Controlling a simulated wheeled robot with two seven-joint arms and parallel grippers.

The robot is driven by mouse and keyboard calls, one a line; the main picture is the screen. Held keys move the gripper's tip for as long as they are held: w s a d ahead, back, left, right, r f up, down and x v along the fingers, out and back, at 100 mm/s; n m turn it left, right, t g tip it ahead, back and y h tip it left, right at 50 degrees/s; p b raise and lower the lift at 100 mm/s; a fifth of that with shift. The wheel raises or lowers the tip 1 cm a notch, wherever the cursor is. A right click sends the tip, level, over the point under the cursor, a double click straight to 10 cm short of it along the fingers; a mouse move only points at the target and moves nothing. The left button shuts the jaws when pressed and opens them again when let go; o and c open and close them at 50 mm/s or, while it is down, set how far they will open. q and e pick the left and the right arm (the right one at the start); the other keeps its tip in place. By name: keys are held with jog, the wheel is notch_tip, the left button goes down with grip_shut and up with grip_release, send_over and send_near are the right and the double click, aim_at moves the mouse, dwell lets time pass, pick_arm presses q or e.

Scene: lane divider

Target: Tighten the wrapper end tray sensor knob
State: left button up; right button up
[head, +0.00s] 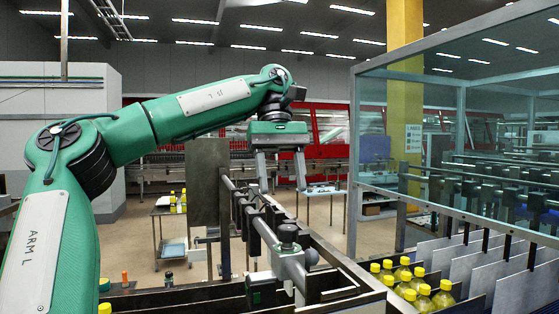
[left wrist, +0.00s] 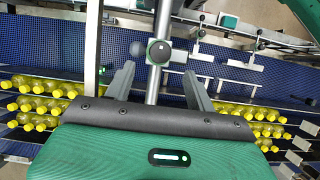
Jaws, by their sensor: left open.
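The dark round sensor knob (head: 289,232) stands on a grey clamp on the metal rail, at the middle of the head view. In the left wrist view the knob (left wrist: 159,51) shows from above as a dark disc with a light centre, on a metal bar. My left gripper (head: 282,187) is open and empty, pointing down above the knob and apart from it. In the left wrist view its fingers (left wrist: 158,74) are spread to either side of the bar, with the knob just beyond their tips. My right gripper is not in view.
Yellow-capped bottles (head: 412,283) stand in the lane at the lower right, beside grey divider plates (head: 478,262). A clear guard panel (head: 450,110) rises at the right. An upright metal plate (head: 209,180) stands left of my gripper. A blue conveyor belt (left wrist: 60,48) lies below.

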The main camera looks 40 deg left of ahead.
pick_arm(q)
jog(key=p+v, duration=0.2)
jog(key=v, duration=0.2)
jog(key=shift+r, duration=0.35)
jog(key=shift+f, duration=0.1)
dwell(0.5)
dwell(0.4)
